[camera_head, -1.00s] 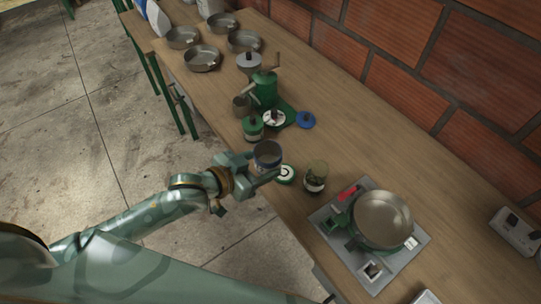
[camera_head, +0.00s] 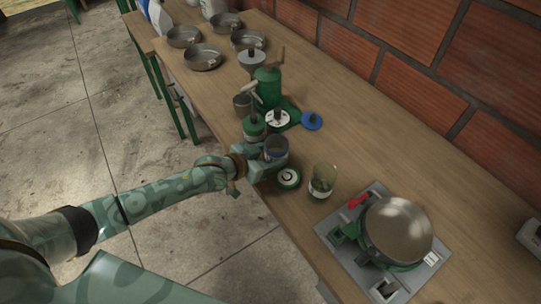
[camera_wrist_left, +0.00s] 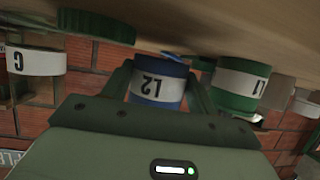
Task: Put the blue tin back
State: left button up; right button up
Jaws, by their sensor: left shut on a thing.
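The blue tin (camera_head: 276,146) is in my left gripper (camera_head: 275,154), its open top facing up and its inside dark. In the left wrist view, which is upside down, the blue tin (camera_wrist_left: 158,82) with label L2 sits between the fingers of the gripper (camera_wrist_left: 160,92). It is close above or on the bench; I cannot tell which. A green tin (camera_head: 254,127) stands just beside it; in the wrist view the green tin (camera_wrist_left: 240,85) reads L1. The blue lid (camera_head: 312,121) lies flat on the bench (camera_head: 345,150) behind it. My right gripper is not visible.
A green lid (camera_head: 288,179) lies in front of the gripper, with a glass jar (camera_head: 322,182) to its right. A green grinder (camera_head: 268,86) stands behind the tins. A pan (camera_head: 398,231) sits on a stove at right; several metal bowls stand at far left.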

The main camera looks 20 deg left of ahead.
pick_arm(q)
jog(key=shift+r, duration=0.15)
jog(key=shift+f, duration=0.6)
jog(key=o, duration=1)
jog(key=shift+o, duration=0.2)
